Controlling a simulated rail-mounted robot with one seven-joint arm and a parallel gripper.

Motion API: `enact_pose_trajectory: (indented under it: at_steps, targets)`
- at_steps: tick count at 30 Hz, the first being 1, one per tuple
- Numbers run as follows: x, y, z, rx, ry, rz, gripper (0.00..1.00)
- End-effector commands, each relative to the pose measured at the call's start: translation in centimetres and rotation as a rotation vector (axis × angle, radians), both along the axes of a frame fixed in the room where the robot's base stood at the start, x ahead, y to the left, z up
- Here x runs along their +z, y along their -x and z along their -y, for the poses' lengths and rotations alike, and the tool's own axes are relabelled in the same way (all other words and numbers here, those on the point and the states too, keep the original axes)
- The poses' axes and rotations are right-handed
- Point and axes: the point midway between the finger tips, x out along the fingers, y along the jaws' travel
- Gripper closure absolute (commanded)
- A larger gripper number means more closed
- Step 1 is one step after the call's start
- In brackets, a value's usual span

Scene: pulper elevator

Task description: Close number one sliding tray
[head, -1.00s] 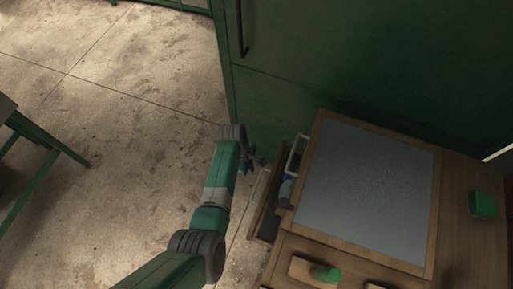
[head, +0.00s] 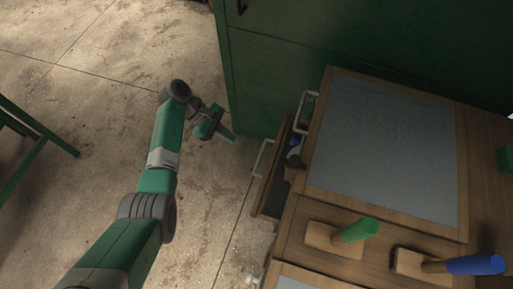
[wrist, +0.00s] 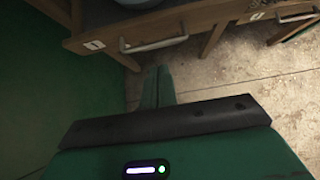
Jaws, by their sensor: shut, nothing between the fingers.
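A wooden sliding tray (head: 268,196) stands pulled out from the left side of the workbench in the head view. It has a pale bar handle (head: 262,157) and dark and bluish items inside. In the wrist view a tray front (wrist: 120,48) with a pale handle (wrist: 153,45) and a small white label shows at the top; I cannot read its number. My gripper (head: 231,137) is shut and empty, left of the tray and apart from its handle. Its closed fingers (wrist: 157,88) point toward the bench in the wrist view.
The bench has a grey top panel (head: 385,150), with green- and blue-handled tools (head: 357,229) on wood. A green cabinet (head: 290,55) stands behind it. Another labelled front with a handle (wrist: 297,17) shows at right in the wrist view. Open floor (head: 100,200) lies left.

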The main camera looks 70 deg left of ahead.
Motion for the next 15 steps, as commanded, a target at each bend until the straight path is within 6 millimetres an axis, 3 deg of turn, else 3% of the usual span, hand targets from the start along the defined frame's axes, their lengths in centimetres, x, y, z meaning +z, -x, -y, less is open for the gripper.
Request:
enact_pose_trajectory:
  at_steps: [7,15]
  targets:
    - [-0.5,-0.3,0.3,-0.003,0.007,0.006,1.0]
    - [-4.8,-3.3,2.6,-0.002,0.006,0.007,1.0]
